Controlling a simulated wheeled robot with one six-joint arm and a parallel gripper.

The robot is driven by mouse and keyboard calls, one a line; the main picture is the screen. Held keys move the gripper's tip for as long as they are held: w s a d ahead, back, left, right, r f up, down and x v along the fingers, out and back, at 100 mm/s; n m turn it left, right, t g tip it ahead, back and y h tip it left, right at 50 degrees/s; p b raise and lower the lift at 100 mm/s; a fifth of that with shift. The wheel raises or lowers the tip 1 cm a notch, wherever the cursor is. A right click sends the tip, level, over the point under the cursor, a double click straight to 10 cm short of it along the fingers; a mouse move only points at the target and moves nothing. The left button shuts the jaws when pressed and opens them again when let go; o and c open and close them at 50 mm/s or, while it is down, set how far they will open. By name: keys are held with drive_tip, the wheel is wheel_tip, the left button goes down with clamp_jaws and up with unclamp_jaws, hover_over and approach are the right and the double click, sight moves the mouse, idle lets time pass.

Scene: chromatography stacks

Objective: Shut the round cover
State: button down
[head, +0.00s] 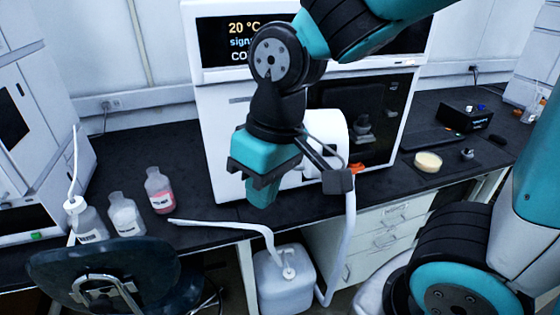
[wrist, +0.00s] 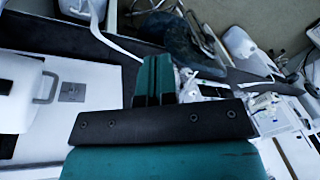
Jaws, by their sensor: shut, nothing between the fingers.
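A white rounded cover (head: 330,128) stands out from the front of the white instrument (head: 215,125), beside a dark recessed panel. My arm and gripper hide its left part in the head view. In the wrist view a white rounded part with a grey loop handle, seemingly the cover (wrist: 18,92), is at the left edge, cut off by the frame. I cannot tell how far the cover stands open. My gripper (head: 261,192) is shut and empty, in front of the instrument and left of the cover. Its closed fingers (wrist: 152,82) also show in the wrist view, apart from the cover.
A chair (head: 105,270) is at the front left. A white jug (head: 284,278) with a tube stands below. A round dish (head: 428,162) lies at the right.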

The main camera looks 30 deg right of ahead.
drive_tip(key=w+d+f+m+h, duration=0.3)
drive_tip(key=w+d+m+h, duration=0.2)
drive_tip(key=w, duration=0.3)
drive_tip(key=w+d+f+m+h, duration=0.3)
drive_tip(key=w+d+m+h, duration=0.15)
drive_tip(key=w, duration=0.45)
drive_tip(key=s+d+f+m+p, duration=0.1)
drive_tip(key=d+f+p, duration=0.2)
drive_tip(key=d+f, duration=0.5)
drive_tip(key=shift+d+t+p, duration=0.3)
drive_tip(key=shift+d+p, duration=0.1)
drive_tip(key=shift+d, duration=0.8)
